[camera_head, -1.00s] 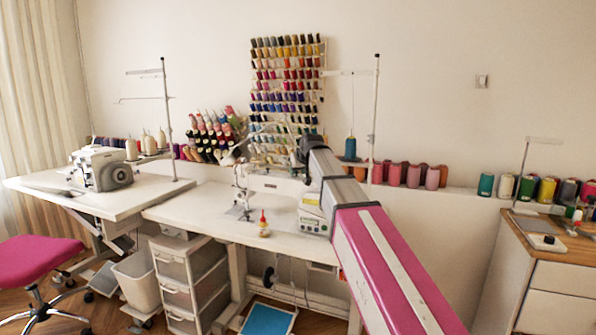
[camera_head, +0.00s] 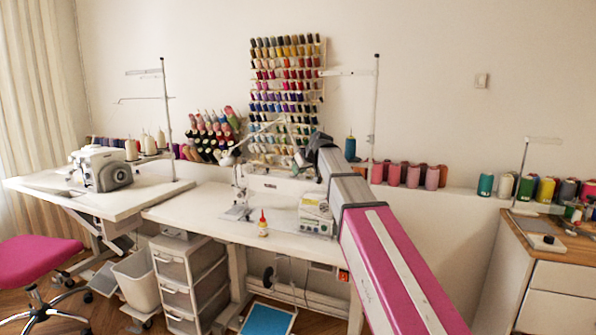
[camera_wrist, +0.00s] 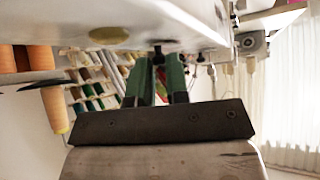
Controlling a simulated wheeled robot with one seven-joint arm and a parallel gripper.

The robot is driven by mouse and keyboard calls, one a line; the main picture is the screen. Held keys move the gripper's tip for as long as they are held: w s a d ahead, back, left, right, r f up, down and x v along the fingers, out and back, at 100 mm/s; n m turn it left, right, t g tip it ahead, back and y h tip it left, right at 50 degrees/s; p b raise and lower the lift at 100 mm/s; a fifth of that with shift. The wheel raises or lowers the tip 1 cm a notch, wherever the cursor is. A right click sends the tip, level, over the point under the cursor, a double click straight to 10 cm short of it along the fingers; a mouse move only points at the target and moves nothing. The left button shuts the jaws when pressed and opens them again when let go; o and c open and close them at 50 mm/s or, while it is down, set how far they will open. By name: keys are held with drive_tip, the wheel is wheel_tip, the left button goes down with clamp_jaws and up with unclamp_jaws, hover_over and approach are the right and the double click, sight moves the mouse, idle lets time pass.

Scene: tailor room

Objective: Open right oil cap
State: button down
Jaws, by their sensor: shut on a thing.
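The white sewing machine (camera_head: 270,183) stands on the white table, partly hidden by my arm in the head view. In the wrist view its white body (camera_wrist: 140,22) fills the top of the picture. My gripper (camera_wrist: 159,62) has green fingers that reach up to this body. They are close together around a small dark piece (camera_wrist: 158,49) at the machine's surface, which looks like the right oil cap. Its details are too small to tell. A round yellowish disc (camera_wrist: 103,35) sits on the machine to the left. In the head view the fingertips cannot be made out.
A small bottle with a red tip (camera_head: 263,229) stands on the white table (camera_head: 190,212) in front of the machine. A thread rack (camera_head: 286,75) hangs on the wall behind. A thread stand (camera_head: 372,120) rises just right of my arm. Thread cones line the ledge.

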drive_tip(key=n+g+y, duration=0.1)
drive_tip(key=n, duration=0.1)
drive_tip(key=n+g, duration=0.1)
drive_tip(key=n, duration=0.1)
drive_tip(key=w+n+g+y, duration=0.1)
drive_tip(key=n+g, duration=0.1)
drive_tip(key=shift+d+n+y, duration=0.25)
drive_tip(key=shift+n+y, duration=0.05)
drive_tip(key=n+g, duration=0.3)
drive_tip(key=shift+w, duration=0.25)
drive_tip(key=shift+n+g, duration=1)
drive_tip(key=shift+n, duration=0.5)
drive_tip(key=c, duration=1.1)
unclamp_jaws()
drive_tip(key=v, duration=1)
drive_tip(key=shift+w+d+r, duration=0.1)
drive_tip(key=shift+d+r, duration=0.1)
drive_tip(key=shift+r, duration=0.05)
